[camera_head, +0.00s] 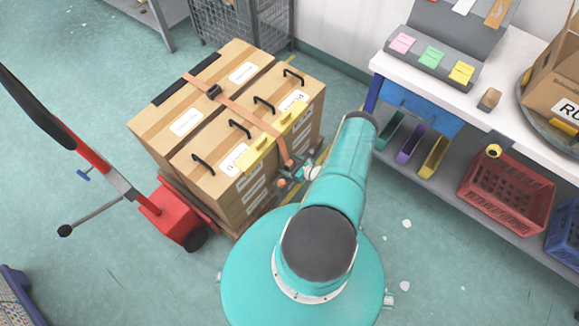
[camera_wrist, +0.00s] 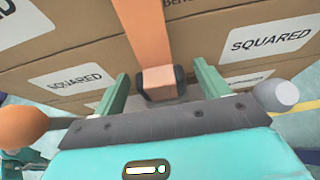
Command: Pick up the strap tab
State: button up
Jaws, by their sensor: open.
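An orange strap (camera_head: 247,116) runs over the top of the stacked cardboard boxes and hangs down their near side. Its end, the strap tab (camera_wrist: 158,79), is a lighter orange block with a dark rounded piece behind it. In the wrist view, my gripper (camera_wrist: 161,72) is open, with one green finger on each side of the tab. A gap shows between the tab and each finger; I cannot tell how deep the tab sits between them. In the head view, my gripper (camera_head: 291,177) is at the lower end of the strap, partly hidden by my arm.
The cardboard boxes (camera_head: 189,122), with black handles and yellow corner pieces (camera_head: 257,153), stand on a red pallet truck (camera_head: 172,215). A workbench (camera_head: 440,85) with a red crate (camera_head: 506,195) below stands at right. Floor at lower left is mostly clear.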

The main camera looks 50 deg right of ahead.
jog(key=shift+x, duration=1.25)
jog(key=c, duration=1.1)
jog(key=shift+r, duration=0.1)
notch_tip(320, 180, up, 28)
jog(key=shift+s+d+f, duration=0.1)
jog(key=shift+d, duration=0.05)
